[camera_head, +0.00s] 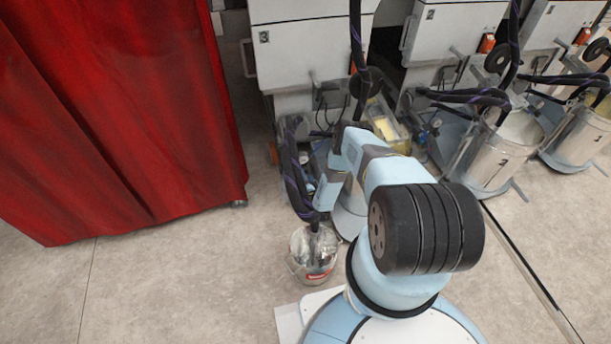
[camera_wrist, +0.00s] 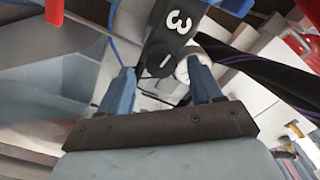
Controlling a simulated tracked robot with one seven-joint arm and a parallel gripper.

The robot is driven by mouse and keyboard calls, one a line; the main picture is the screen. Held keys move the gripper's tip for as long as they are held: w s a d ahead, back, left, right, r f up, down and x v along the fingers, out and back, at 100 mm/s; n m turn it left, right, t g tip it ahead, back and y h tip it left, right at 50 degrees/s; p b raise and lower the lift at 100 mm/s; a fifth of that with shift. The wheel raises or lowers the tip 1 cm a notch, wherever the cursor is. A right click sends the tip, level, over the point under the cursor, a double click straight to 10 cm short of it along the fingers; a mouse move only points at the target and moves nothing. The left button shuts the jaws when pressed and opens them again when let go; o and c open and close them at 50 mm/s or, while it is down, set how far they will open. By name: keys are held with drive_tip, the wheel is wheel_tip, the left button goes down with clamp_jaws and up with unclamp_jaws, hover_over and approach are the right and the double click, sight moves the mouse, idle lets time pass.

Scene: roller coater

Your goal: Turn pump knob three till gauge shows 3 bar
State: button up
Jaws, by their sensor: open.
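In the wrist view, a dark panel with a white number 3 (camera_wrist: 178,22) carries a black round knob (camera_wrist: 159,61) with a short white line on it. My gripper (camera_wrist: 160,67) is open, its two blue fingers apart. In the picture the knob appears between the fingertips; I cannot tell whether they touch it. A pale round part (camera_wrist: 186,70), partly behind the right finger, sits beside the knob; I cannot tell whether it is the gauge. No gauge reading is legible. In the head view, my arm hides the knob and my gripper.
In the head view, a red curtain (camera_head: 115,115) hangs at left. A metal bucket (camera_head: 314,254) stands on the floor beside my base. Black hoses (camera_head: 294,178) hang near my arm. More pump stations with buckets (camera_head: 497,150) stand at right. The floor at lower left is clear.

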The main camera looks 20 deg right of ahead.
drive_tip(key=s, duration=1.1)
drive_tip(key=shift+s, duration=0.4)
drive_tip(key=shift+w, duration=0.1)
